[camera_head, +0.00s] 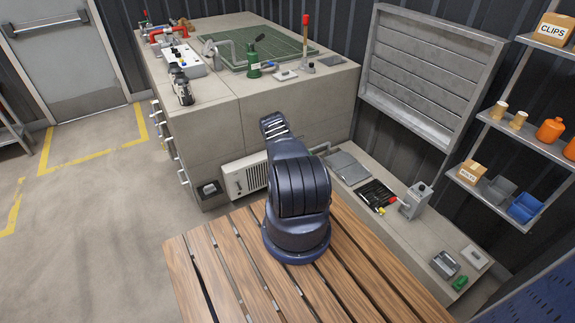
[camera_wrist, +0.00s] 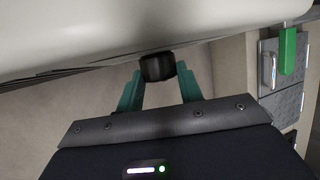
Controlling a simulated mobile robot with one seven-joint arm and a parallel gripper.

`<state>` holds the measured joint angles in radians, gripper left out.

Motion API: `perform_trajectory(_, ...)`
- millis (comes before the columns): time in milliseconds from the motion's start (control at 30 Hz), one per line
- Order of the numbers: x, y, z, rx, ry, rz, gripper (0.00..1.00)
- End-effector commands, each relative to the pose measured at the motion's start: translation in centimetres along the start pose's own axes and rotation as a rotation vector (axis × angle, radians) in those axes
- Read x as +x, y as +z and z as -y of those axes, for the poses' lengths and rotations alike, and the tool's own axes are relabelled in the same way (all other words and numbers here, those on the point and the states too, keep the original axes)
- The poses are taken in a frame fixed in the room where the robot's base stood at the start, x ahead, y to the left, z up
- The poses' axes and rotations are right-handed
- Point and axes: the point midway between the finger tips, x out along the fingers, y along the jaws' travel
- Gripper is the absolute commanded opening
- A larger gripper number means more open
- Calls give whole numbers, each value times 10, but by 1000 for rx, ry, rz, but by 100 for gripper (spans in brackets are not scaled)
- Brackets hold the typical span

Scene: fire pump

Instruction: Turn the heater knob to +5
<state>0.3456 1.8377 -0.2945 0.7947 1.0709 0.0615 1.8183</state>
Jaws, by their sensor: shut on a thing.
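The heater (camera_head: 245,178) is a pale box with a slotted front, low against the bench at the floor. Its pale curved body (camera_wrist: 70,30) fills the top of the wrist view. A black knob (camera_wrist: 158,68) sits at the edge of that body. My gripper (camera_wrist: 158,75) has its two teal fingers on either side of the knob, shut on it. The knob's markings and pointer are not visible, so its setting cannot be read. In the head view my arm covers part of the heater, and the gripper and knob are hidden.
A grey workbench (camera_head: 275,105) stands behind the heater, with a green hand pump (camera_head: 254,66) and a white control box (camera_head: 181,59) on top. A low shelf at right holds a grey metal box (camera_head: 416,200) and a black tray (camera_head: 376,194). The floor at left is clear.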

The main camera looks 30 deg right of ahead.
Motion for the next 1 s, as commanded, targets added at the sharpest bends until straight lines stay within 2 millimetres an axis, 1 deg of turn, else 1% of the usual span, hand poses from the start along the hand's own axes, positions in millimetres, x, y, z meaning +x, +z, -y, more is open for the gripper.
perform_trajectory(133,0,-1,-4,-36,-72,-1,14)
perform_trajectory(500,1,-1,-5,-94,-220,0,14)
perform_trajectory(733,1,-1,-6,-116,-278,-1,14)
perform_trajectory(1000,1,0,-6,-128,-306,0,14)
